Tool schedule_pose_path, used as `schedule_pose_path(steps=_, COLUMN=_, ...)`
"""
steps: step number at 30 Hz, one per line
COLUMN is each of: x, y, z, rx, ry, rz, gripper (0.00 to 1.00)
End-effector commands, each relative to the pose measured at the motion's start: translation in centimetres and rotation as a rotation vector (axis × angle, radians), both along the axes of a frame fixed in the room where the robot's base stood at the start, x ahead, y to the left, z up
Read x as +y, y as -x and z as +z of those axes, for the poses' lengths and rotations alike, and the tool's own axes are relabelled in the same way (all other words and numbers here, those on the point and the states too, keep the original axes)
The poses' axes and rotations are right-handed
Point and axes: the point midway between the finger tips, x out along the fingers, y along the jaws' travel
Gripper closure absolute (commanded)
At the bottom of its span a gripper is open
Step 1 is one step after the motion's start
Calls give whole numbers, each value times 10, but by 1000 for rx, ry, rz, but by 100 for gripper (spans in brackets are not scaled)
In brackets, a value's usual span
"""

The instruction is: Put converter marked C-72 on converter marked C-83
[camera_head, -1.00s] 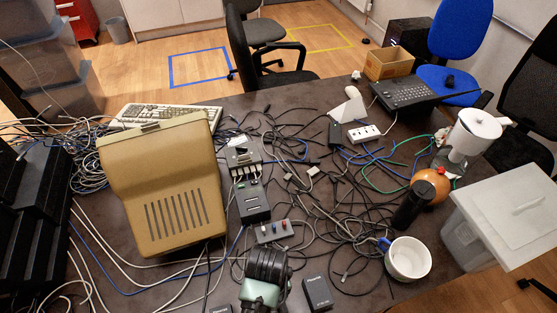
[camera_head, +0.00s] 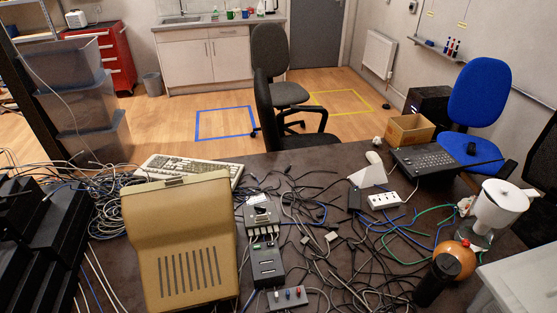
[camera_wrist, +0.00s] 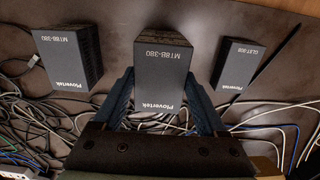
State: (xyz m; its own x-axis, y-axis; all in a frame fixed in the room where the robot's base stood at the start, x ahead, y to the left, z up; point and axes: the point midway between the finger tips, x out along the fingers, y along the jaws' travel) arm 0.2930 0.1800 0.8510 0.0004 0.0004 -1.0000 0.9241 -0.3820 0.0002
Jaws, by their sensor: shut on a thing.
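In the wrist view, my gripper (camera_wrist: 161,78) has its two dark blue fingers closed on the sides of a black box, the held converter (camera_wrist: 163,32). A third black box (camera_wrist: 239,66), printed Plovertek GL5T-808, stands to the right, also apart. No C-72 or C-83 mark is readable on any of them. I cannot tell whether the held box touches the table. My gripper is not in the head view.
Loose cables (camera_wrist: 285,118) lie on the dark table around the boxes.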

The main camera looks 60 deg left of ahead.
Motion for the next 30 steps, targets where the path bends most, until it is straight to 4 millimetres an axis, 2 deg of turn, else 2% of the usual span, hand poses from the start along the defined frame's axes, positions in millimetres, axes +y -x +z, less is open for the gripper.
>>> schedule_pose_path(steps=1, x=0, y=0, z=-3, rx=0, ry=-1, rz=0, gripper=99)
schedule_pose_path(steps=2, x=0, y=0, z=-3, rx=0, ry=0, rz=0, gripper=24)
schedule_pose_path(steps=6, x=0, y=0, z=-2, rx=0, ry=0, rz=0, gripper=0)
schedule_pose_path(steps=13, x=0, y=0, z=-1, rx=0, ry=0, rz=0, gripper=0)
schedule_pose_path(steps=17, x=0, y=0, z=6, rx=-1, ry=-1, rz=0, gripper=0)
schedule_pose_path(steps=23, x=0, y=0, z=36, rx=-3, ry=-3, rz=0, gripper=0)
schedule_pose_path(steps=30, x=1, y=-1, z=84, rx=-3, ry=-3, rz=0, gripper=0)
